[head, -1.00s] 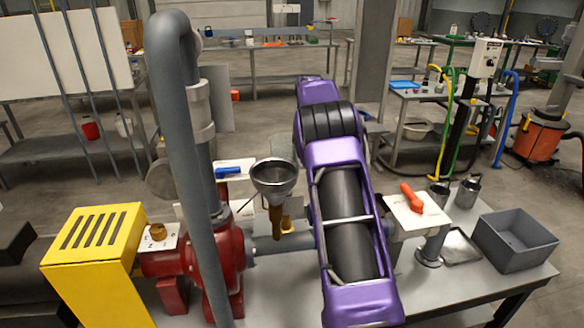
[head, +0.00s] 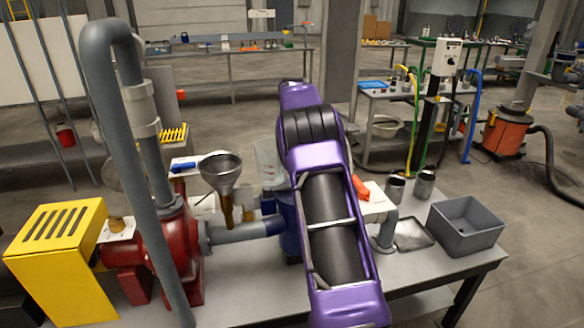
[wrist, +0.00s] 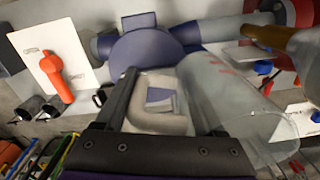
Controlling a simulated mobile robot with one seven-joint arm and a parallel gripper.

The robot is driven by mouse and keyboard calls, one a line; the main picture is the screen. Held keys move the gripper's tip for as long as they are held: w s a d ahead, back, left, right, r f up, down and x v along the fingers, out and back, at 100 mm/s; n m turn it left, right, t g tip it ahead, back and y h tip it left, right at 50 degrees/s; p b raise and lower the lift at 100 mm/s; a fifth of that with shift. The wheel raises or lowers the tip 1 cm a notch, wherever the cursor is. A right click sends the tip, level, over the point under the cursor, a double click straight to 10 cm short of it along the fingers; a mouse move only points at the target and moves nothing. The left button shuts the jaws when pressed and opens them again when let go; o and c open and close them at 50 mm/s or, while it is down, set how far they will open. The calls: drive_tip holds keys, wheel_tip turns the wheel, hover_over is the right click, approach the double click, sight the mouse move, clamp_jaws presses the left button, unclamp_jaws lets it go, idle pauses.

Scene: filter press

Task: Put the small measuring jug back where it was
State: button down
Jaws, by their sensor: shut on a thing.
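The small measuring jug (wrist: 235,105) is clear plastic with faint red markings. It fills the right of the wrist view and lies sideways in that picture. My gripper (wrist: 158,85) is shut on its pale loop handle (wrist: 165,122), with one dark finger on each side. In the head view the jug (head: 268,160) shows as a pale see-through shape left of my purple arm, above the bench and right of the funnel (head: 220,172). My arm hides the gripper there. I cannot see whether the jug holds anything.
The bench (head: 245,285) carries a red pump (head: 180,250), grey pipework, an orange-handled valve (head: 361,187), two metal cups (head: 410,186), a shallow metal tray (head: 412,234) and a grey bin (head: 466,226). A tall grey pipe (head: 120,140) rises at left.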

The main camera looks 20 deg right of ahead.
drive_tip(key=shift+s+d, duration=0.2)
drive_tip(key=shift+s, duration=0.05)
drive_tip(key=s+a+f+n, duration=0.2)
drive_tip(key=s+a+f, duration=0.3)
drive_tip(key=s, duration=0.5)
drive_tip(key=s+a+f+n, duration=0.3)
drive_tip(key=s+a+f, duration=0.2)
drive_tip(key=s+a, duration=0.3)
drive_tip(key=s, duration=0.3)
drive_tip(key=shift+a+f, duration=0.2)
drive_tip(key=shift+f, duration=0.15)
drive_tip(key=shift+a, duration=0.15)
